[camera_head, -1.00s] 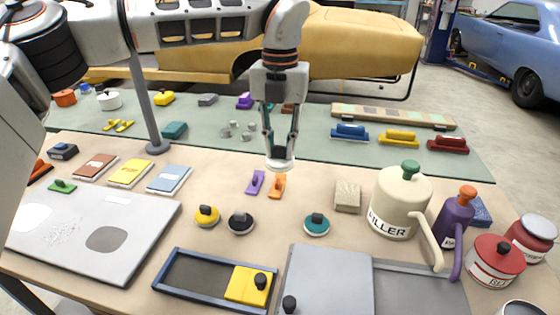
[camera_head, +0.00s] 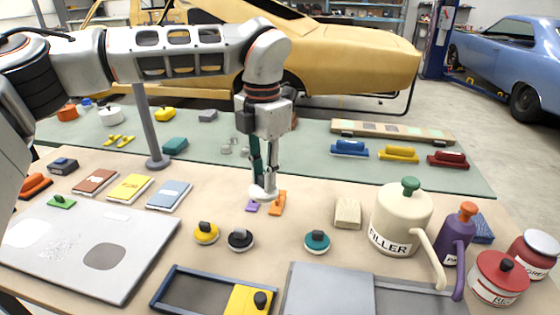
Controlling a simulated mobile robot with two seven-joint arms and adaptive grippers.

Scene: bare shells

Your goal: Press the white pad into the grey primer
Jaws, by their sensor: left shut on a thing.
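My left gripper (camera_head: 263,178) is shut on the white pad (camera_head: 262,194), a small round pad seen just under the fingertips. It is held above the near table, in front of a purple clip (camera_head: 252,206) and an orange one (camera_head: 277,203); the exact height is hard to tell. A blue-framed tray (camera_head: 168,293) at the front has a dark grey inside and a yellow block (camera_head: 248,302) at its right end. A grey oval patch (camera_head: 104,256) shows on the light panel. I cannot tell which grey surface is the primer. My right gripper is not in view.
Yellow (camera_head: 206,233), black (camera_head: 239,240) and teal (camera_head: 316,241) round-knobbed pads stand on the near table. A cream filler can (camera_head: 400,218), a purple jug (camera_head: 455,236) and red pots crowd the right. A grey lidded tray (camera_head: 330,290) lies at the front.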

